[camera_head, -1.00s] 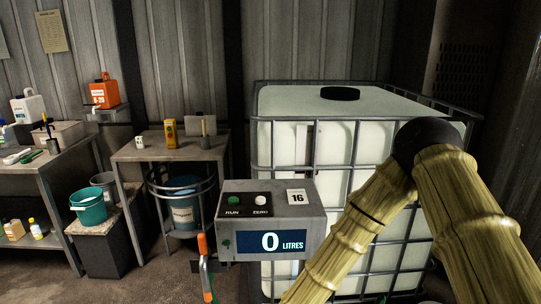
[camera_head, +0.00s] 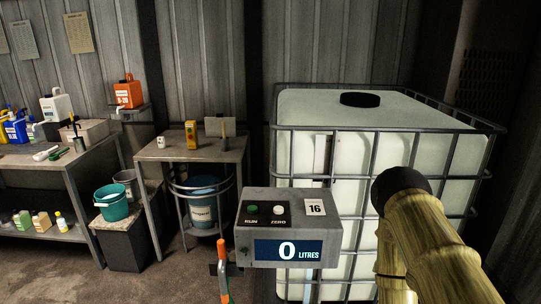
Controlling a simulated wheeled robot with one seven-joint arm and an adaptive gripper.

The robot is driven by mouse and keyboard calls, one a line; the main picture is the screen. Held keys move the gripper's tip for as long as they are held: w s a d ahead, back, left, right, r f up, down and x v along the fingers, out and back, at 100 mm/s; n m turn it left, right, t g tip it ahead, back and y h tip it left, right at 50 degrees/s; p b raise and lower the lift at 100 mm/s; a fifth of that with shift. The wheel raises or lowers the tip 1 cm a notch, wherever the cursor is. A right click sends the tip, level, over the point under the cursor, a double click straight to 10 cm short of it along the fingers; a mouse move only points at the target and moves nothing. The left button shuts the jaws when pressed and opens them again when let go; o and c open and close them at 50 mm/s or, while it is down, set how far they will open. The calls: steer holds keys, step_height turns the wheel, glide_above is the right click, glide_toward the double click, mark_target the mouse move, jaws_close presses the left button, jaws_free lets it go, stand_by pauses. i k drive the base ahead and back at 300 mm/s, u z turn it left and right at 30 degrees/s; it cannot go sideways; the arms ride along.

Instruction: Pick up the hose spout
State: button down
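An orange upright piece (camera_head: 222,266) with a grey part beside it hangs at the left of the grey meter box (camera_head: 315,228). It may be the hose spout, but its lower end is cut off by the bottom edge and I cannot be sure. The meter box reads 0 litres and has a green RUN button, a white ZERO button and a tag marked 16. My arm, with a black joint, fills the lower right. My gripper is out of view, so I cannot see where it is relative to the spout.
A large white caged tank (camera_head: 420,106) with a black lid stands behind the meter box. A small metal table (camera_head: 170,157) stands to the left, with a bucket in a ring frame below. A bench (camera_head: 25,160) with bottles is at far left. Floor shows between them.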

mark_target(224, 256)
steer(key=u, duration=2.15)
steer(key=k, duration=0.7)
steer(key=z, duration=0.5)
